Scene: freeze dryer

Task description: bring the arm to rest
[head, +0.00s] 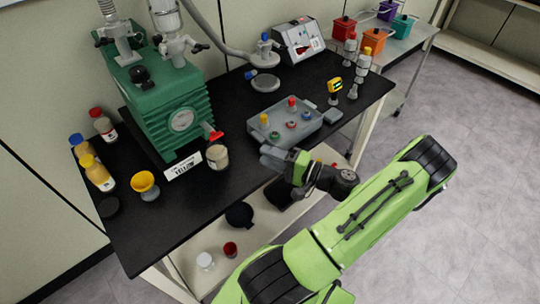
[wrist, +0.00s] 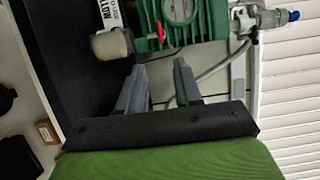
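My gripper (head: 270,157) is at the front edge of the black bench in the head view, with my green arm reaching in from the lower right. In the wrist view my gripper (wrist: 158,85) has its two grey fingers apart, with nothing between them. The green freeze dryer (head: 168,112) with its round gauge stands on the bench to the left of the gripper. It also shows beyond the fingertips in the wrist view (wrist: 196,22). A beige-filled jar (head: 217,156) stands between the dryer and my gripper, apart from the fingers.
A grey tray (head: 314,118) with several coloured-top items lies on the bench behind my gripper. A yellow funnel (head: 144,183) and several bottles (head: 98,172) stand at the left. A lower shelf (head: 262,232) holds small containers. Open floor (head: 480,190) lies at the right.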

